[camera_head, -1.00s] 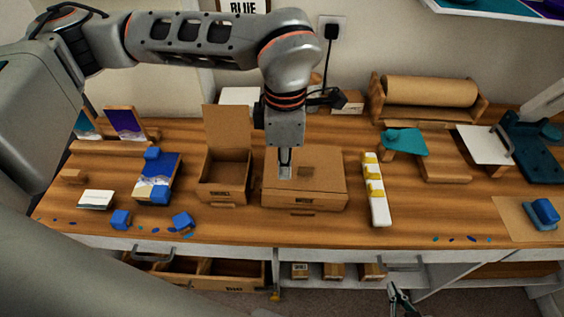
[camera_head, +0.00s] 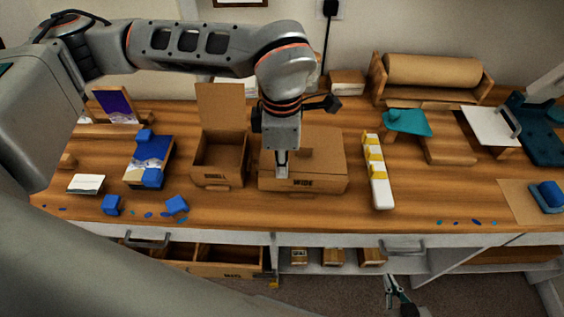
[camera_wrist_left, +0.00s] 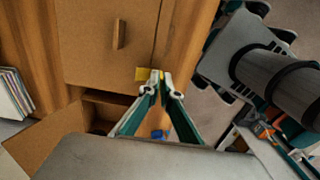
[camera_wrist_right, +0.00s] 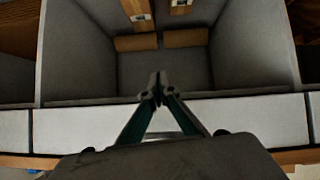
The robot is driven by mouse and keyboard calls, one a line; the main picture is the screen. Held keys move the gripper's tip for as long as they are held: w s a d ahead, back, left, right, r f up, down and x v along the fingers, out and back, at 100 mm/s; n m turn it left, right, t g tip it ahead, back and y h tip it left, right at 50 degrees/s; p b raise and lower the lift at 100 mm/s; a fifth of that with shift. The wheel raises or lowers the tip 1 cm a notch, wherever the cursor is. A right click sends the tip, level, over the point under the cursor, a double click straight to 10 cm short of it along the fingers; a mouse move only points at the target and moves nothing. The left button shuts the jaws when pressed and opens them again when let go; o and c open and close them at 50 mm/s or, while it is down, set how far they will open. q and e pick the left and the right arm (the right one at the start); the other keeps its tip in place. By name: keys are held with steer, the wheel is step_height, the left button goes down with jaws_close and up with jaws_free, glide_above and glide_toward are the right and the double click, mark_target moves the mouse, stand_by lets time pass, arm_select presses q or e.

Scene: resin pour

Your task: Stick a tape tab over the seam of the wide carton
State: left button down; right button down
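The wide carton (camera_head: 320,160) stands closed on the bench, with a small raised piece on its top. It fills the upper part of the left wrist view (camera_wrist_left: 90,50). My left gripper (camera_head: 282,174) is at its front left edge. In the left wrist view, my left gripper's fingertips (camera_wrist_left: 159,82) are together on a yellow tape tab (camera_wrist_left: 143,74) at the carton's edge. I cannot tell whether the tab touches the carton. A white strip (camera_head: 381,193) with yellow tabs lies right of the carton. My right gripper (camera_wrist_right: 158,88) is shut and empty in front of the bench.
A small open carton (camera_head: 219,172) with a raised flap stands just left of the wide one. Blue blocks (camera_head: 112,205) lie at the left front. A paper roll (camera_head: 432,70) stands at the back right. A drawer (camera_head: 225,262) below the bench is open.

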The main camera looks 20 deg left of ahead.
arm_select(q)
steer(key=shift+f+b, duration=0.4)
steer(key=shift+f, duration=0.15)
stand_by(1.3)
steer(key=c, duration=2.2)
jaws_free()
steer(key=shift+r+p, duration=1)
steer(key=shift+r, duration=0.85)
steer(key=shift+r+p, duration=1.05)
steer(key=shift+r, duration=1.1)
